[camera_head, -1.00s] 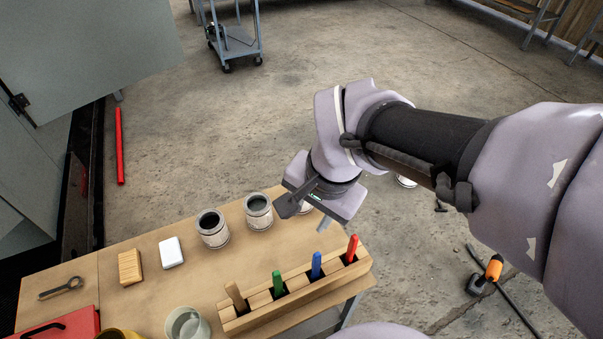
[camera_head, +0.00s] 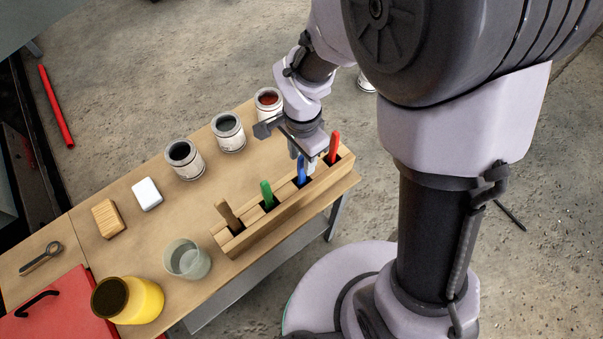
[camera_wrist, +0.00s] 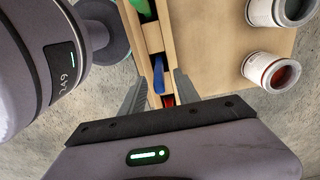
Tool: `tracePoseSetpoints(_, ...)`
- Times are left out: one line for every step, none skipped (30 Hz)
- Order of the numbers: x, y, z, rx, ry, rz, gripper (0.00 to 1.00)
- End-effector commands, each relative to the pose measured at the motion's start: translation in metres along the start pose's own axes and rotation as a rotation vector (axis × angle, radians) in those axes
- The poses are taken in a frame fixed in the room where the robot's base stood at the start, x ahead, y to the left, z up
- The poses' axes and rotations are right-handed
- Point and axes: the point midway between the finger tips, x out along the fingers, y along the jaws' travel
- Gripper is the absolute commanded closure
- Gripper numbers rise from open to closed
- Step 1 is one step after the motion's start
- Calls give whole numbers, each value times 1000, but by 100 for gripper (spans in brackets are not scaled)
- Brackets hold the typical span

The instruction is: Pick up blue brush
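The blue brush (camera_head: 302,172) stands with its handle up in a slot of the wooden rack (camera_head: 262,228), between the green brush (camera_head: 267,194) and the red brush (camera_head: 333,146). In the wrist view the blue handle (camera_wrist: 158,77) shows between my finger tips. My gripper (camera_head: 303,160) points down over the rack at the blue brush. Its two fingers (camera_wrist: 160,88) are spread apart, with visible space beside the handle. Whether the fingertips are level with the handle is hard to tell. The brush's lower part is hidden in the rack.
The red brush stands close to my gripper on the right. Paint cans (camera_head: 228,132) line the table's back edge. A glass jar (camera_head: 187,259), a yellow pot (camera_head: 128,299), a white block (camera_head: 147,193) and a wooden block (camera_head: 108,218) stand to the left.

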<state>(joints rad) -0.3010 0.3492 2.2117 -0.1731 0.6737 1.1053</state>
Motion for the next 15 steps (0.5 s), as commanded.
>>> tracePoseSetpoints(13, 1, 0, 0, -1, 2, 62)
tracePoseSetpoints(20, 1, 1, -1, 0, 2, 62)
tracePoseSetpoints(30, 1, 1, -1, 0, 2, 62)
tracePoseSetpoints(36, 1, 1, -2, -1, 3, 62)
tracePoseSetpoints(41, 1, 1, -2, 0, 3, 62)
tracePoseSetpoints(45, 1, 1, -2, 0, 2, 62)
tracePoseSetpoints(46, 1, 1, -2, 0, 1, 62)
tracePoseSetpoints(46, 1, 1, -2, 0, 1, 62)
tracePoseSetpoints(44, 1, 1, -1, 0, 0, 62)
tracePoseSetpoints(44, 1, 1, -1, 0, 0, 62)
tracePoseSetpoints(43, 1, 1, -1, 0, 0, 62)
tracePoseSetpoints(43, 1, 1, -1, 0, 0, 62)
tracePoseSetpoints(43, 1, 1, -1, 0, 0, 68)
tracePoseSetpoints(43, 1, 1, -1, 0, 0, 74)
tracePoseSetpoints(43, 1, 1, -1, 0, 0, 81)
